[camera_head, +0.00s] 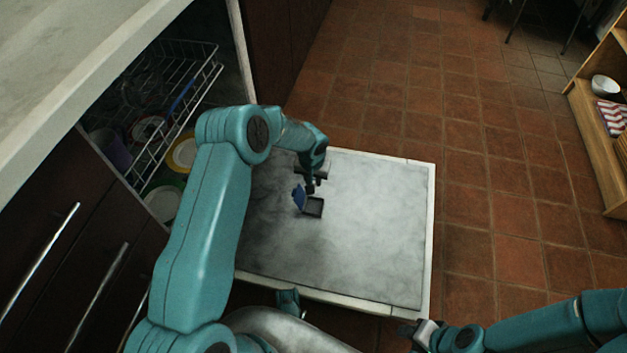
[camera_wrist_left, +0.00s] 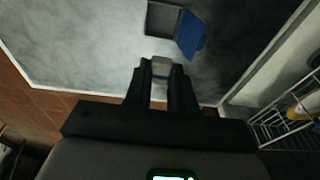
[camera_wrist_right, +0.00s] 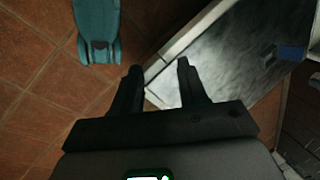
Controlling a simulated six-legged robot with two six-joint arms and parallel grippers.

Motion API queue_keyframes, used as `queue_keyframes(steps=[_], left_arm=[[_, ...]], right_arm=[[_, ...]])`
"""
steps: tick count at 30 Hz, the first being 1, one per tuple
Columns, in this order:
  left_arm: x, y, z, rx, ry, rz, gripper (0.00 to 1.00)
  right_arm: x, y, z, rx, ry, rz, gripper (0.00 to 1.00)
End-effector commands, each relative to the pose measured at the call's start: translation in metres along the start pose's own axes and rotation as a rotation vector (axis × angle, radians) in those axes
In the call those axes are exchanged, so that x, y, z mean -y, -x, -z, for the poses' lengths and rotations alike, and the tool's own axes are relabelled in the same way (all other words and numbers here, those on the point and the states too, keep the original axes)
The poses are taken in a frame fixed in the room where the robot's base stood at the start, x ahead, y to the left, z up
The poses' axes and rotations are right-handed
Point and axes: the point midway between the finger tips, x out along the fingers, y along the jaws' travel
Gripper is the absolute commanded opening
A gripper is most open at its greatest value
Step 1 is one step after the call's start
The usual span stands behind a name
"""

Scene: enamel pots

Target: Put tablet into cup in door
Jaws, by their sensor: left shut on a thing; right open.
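The open dishwasher door (camera_head: 370,240) lies flat with a grey inner panel. A small dark square cup (camera_head: 313,208) sits in it, with its blue lid (camera_head: 299,198) standing open. The cup (camera_wrist_left: 163,20) and lid (camera_wrist_left: 191,36) also show in the left wrist view. My left gripper (camera_head: 312,187) is shut on a small pale grey tablet (camera_wrist_left: 161,67), just beside the cup on its far side in the head view. The tablet is outside the cup outline in the left wrist view. My right gripper (camera_wrist_right: 160,70) is open and empty, off the door's near right corner.
A wire rack (camera_head: 180,85) with dishes stands inside the dishwasher at the left, under a pale counter (camera_head: 70,50). Tiled floor (camera_head: 480,170) is clear right of the door. A wooden shelf (camera_head: 590,130) with a white bowl (camera_head: 605,87) stands far right.

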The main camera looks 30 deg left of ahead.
Motion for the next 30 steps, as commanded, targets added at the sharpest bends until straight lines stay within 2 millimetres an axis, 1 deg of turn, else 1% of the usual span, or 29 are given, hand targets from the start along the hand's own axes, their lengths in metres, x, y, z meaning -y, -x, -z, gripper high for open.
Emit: queue_keyframes(steps=[3,13,26,30], left_arm=[[0.001,-0.014,-0.003,0.002,-0.001,0.000,0.00],[0.000,-0.050,-0.008,0.001,-0.001,-0.001,0.00],[0.001,-0.097,-0.015,0.002,-0.001,0.000,0.00],[0.001,-0.111,-0.017,0.001,-0.001,0.000,0.00]], right_arm=[[-0.004,-0.007,0.001,-0.004,-0.004,0.000,0.43],[-0.012,-0.023,0.006,-0.016,-0.014,-0.002,0.43],[-0.020,-0.048,0.025,-0.080,0.002,0.001,0.43],[-0.025,-0.062,0.035,-0.113,0.009,0.002,0.43]])
